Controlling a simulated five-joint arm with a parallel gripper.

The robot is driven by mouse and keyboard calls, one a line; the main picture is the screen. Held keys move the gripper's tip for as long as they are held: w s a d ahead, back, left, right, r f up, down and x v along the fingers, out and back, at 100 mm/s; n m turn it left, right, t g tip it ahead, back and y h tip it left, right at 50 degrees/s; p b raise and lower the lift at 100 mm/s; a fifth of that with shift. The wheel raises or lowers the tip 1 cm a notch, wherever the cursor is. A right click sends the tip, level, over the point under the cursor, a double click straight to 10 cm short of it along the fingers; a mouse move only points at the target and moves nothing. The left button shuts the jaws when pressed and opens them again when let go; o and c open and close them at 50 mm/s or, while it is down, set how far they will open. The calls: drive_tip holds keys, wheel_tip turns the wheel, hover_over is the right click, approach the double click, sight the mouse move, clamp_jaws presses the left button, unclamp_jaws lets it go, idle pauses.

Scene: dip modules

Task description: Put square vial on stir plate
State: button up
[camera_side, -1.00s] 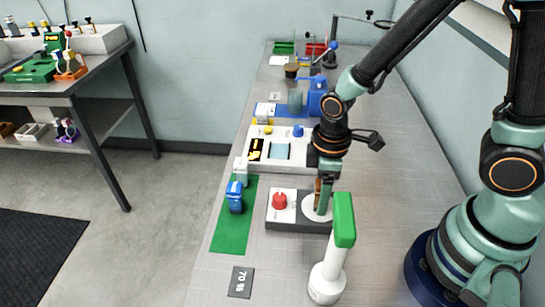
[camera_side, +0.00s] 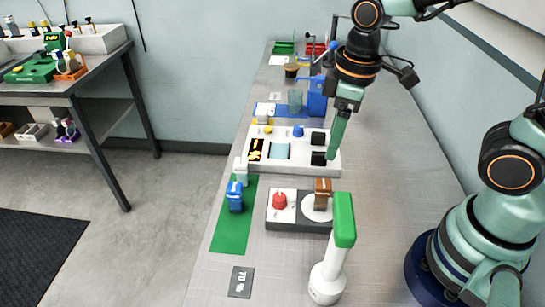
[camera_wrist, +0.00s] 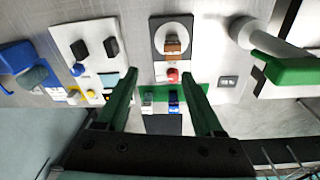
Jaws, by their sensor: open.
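A brown square vial (camera_side: 322,190) with a pale band stands upright on the white disc of the stir plate (camera_side: 277,223). The stir plate has a dark base and a red knob. In the wrist view the brown vial (camera_wrist: 173,46) shows on the disc of the stir plate (camera_wrist: 157,30). My gripper (camera_side: 333,155) is raised above and behind the stir plate, apart from the vial. In the wrist view its two green fingers (camera_wrist: 163,88) are spread with nothing held between them.
A white panel (camera_side: 300,165) with black blocks lies behind the stir plate. A blue vial (camera_side: 235,197) and a pale vial (camera_side: 240,170) stand on a green mat (camera_side: 231,235). A white post with a green head (camera_side: 344,220) stands in front.

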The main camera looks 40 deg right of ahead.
drive_tip(key=d+r+m+t, duration=0.4)
drive_tip(key=d+r+m, duration=0.2)
drive_tip(key=m, duration=0.1)
drive_tip(key=shift+w+d+r, duration=0.15)
drive_tip(key=shift+d+r, duration=0.15)
drive_tip(key=shift+d, duration=0.05)
idle(0.9)
